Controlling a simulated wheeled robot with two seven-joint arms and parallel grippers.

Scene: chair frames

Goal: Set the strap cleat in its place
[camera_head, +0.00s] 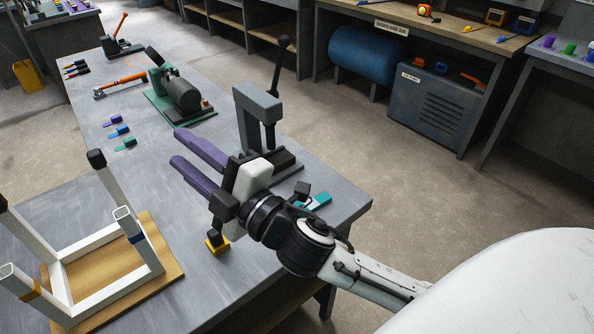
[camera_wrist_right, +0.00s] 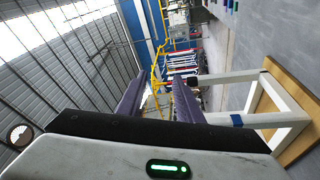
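The white chair frame (camera_head: 92,247) stands on a wooden board (camera_head: 150,235) at the front left of the table. Two of its posts carry black caps, and two have open tube ends with a blue and an orange band near them. The frame also shows at the right of the right wrist view (camera_wrist_right: 278,118). Small purple, blue and green pieces (camera_head: 119,131) lie in a row on the table. A teal piece (camera_head: 315,203) and a yellow piece (camera_head: 217,244) lie near my right gripper (camera_head: 176,147). I cannot tell which is the strap cleat. My right gripper is open and empty above the table.
A grey lever press (camera_head: 257,110) stands just behind my right gripper. A green-based machine (camera_head: 180,98), an orange-handled tool (camera_head: 121,84) and a lever tool (camera_head: 120,45) stand farther back. The table's right edge (camera_head: 368,203) is close to my arm. Bare tabletop lies right of the board.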

